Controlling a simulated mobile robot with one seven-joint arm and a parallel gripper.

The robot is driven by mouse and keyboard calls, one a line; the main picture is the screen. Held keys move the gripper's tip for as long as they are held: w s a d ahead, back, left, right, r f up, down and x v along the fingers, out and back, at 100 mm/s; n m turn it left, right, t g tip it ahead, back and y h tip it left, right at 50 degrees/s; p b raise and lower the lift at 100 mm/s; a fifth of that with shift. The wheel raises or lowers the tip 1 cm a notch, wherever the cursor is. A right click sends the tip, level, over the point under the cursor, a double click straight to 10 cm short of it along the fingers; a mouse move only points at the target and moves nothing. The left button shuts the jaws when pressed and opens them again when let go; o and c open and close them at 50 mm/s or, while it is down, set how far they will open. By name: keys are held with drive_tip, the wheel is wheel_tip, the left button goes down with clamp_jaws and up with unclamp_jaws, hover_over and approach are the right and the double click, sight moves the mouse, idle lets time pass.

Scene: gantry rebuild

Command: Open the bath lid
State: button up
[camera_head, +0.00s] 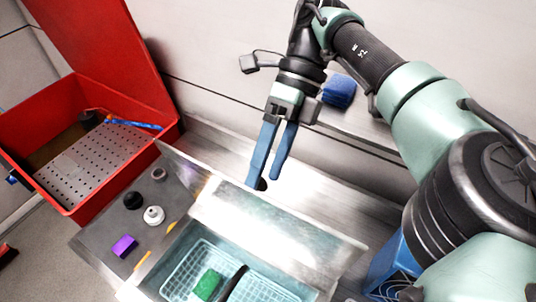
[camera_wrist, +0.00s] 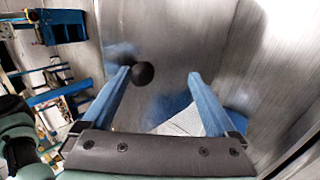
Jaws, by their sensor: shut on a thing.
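The bath (camera_head: 150,270) is in the lower middle of the head view, its front part uncovered. Its shiny metal lid (camera_head: 285,225) is tilted up along the far side, so I see into the bath. A black round knob (camera_head: 262,184) is at the lid's far edge; it also shows in the wrist view (camera_wrist: 143,73). My gripper (camera_head: 263,182) reaches down from above with two blue fingers at the knob. In the wrist view (camera_wrist: 162,75) the knob is against the left fingertip, and a gap shows towards the right finger.
Inside the bath are pale wire baskets (camera_head: 205,262) and a green block (camera_head: 207,284). An open red bin (camera_head: 60,195) stands at left. Small bottles (camera_head: 153,215) and a purple block (camera_head: 124,246) sit on the grey surface between. A blue cloth stack (camera_head: 340,90) lies behind my gripper.

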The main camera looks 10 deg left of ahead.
wheel_tip(320, 180, up, 10)
drive_tip(key=p, duration=0.2)
idle(0.7)
